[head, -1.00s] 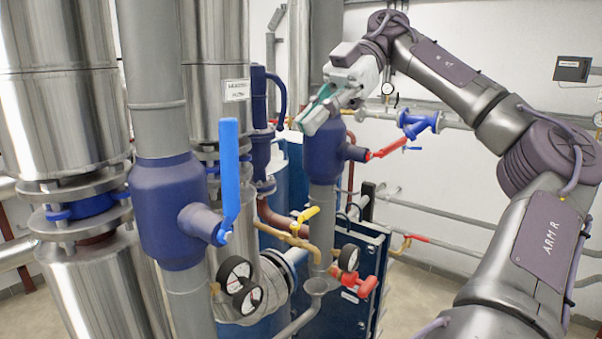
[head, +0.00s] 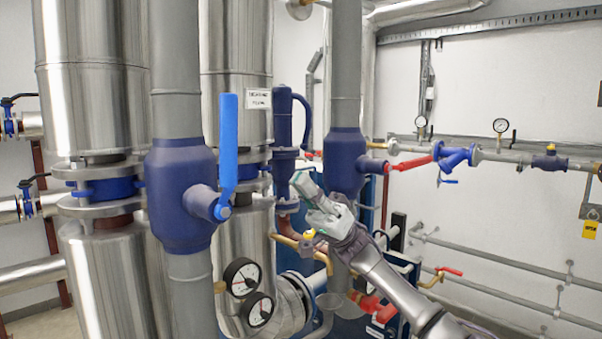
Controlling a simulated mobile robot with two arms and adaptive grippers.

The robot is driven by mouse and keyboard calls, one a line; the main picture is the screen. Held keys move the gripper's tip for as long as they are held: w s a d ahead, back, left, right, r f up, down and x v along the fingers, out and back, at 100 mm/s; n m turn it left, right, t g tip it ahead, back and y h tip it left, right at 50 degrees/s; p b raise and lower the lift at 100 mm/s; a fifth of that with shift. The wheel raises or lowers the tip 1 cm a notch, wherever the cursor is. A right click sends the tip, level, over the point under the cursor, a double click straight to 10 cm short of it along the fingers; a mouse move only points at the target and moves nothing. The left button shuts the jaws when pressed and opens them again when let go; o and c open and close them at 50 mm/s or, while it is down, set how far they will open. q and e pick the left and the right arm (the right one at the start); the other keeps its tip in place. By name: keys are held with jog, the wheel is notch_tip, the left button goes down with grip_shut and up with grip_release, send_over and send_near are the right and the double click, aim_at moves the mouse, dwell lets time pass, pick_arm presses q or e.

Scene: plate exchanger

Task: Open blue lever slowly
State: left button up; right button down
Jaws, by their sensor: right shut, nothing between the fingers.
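The blue lever (head: 229,143) stands upright on the front of a dark blue valve body (head: 180,195) on the grey vertical pipe, left of the middle. My right gripper (head: 300,180) is to the right of the lever, at about the height of its lower end, and apart from it. It is shut and empty, its fingers pointing up and to the left. My right arm comes in from the bottom right. My left gripper is not in view.
Two pressure gauges (head: 242,277) sit below the lever. A second dark blue valve (head: 346,160) with a red lever (head: 410,163) stands behind my right gripper. A yellow handle (head: 309,234) is just below the gripper. Large steel cylinders (head: 95,85) fill the left.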

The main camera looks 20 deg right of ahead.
aim_at(236, 137)
jog(key=p+x, duration=0.2)
jog(key=x, duration=0.1)
jog(key=a+f+p+x, duration=0.1)
jog(key=x, duration=0.3)
jog(key=p+x, duration=0.2)
jog(key=x, duration=0.2)
jog(key=shift+s+a+p, duration=0.3)
jog(key=shift+a, duration=0.05)
jog(key=shift+s+a+f, duration=0.1)
jog(key=shift+s+a, duration=0.05)
jog(key=shift+a, duration=0.3)
jog(key=shift+s+a+h+p, duration=0.2)
jog(key=shift+a+h+p, duration=0.2)
jog(key=shift+p, duration=0.15)
jog(key=shift+d, duration=0.15)
jog(key=shift+a, duration=0.2)
